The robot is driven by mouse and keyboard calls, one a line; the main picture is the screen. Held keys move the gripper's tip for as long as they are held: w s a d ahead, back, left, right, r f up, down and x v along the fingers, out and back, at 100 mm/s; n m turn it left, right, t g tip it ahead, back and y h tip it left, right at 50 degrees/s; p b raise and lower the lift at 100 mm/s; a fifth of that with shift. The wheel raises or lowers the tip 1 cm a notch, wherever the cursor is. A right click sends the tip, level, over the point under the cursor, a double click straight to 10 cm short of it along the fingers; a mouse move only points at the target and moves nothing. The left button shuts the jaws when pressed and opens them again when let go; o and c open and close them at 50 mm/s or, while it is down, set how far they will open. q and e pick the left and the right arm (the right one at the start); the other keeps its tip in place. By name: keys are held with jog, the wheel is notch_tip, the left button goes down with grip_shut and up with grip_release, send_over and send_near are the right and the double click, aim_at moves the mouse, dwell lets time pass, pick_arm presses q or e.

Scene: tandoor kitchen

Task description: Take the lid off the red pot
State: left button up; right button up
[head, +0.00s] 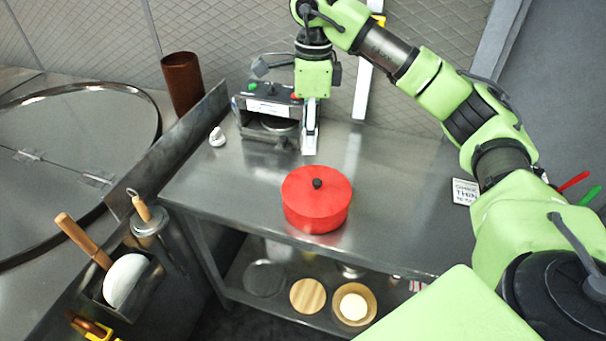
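The red pot (316,210) stands on the steel table near its front edge, with its flat red lid (298,186) on top. The lid has a small black knob (317,183) in its middle. My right gripper (310,148) points down behind the pot, beside a small dark appliance, apart from the lid. Its fingers show as one narrow pale strip, so I cannot tell if they are open or shut. I see nothing held in it. My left gripper is not in view.
The dark appliance (249,103) stands at the back of the table (400,215). A small white item (217,137) lies left of it. A brown cylinder (183,84) stands farther left. A small sign (466,191) is at the right. The table right of the pot is clear.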

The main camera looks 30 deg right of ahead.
jog(key=d, duration=0.1)
send_over(317, 180)
jog(key=f, duration=0.5)
jog(key=shift+a+f, duration=0.2)
jog(key=shift+a, duration=0.05)
notch_tip(317, 180, down, 2)
jog(key=shift+w+f+p, duration=0.1)
jog(key=shift+f+p, duration=0.15)
jog(key=shift+p, duration=0.1)
jog(key=shift+d+f+p, duration=0.1)
jog(key=shift+f+p, duration=0.25)
jog(key=shift+f, duration=0.05)
jog(key=f, duration=0.1)
jog(key=f+p, duration=0.1)
jog(key=f, duration=0.1)
jog(key=shift+s+d+f, duration=0.15)
jog(key=shift+s+f, duration=0.05)
jog(key=shift+f, duration=0.35)
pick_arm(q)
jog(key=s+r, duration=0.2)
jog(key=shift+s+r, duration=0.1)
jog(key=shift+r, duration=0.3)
pick_arm(e)
grip_shut()
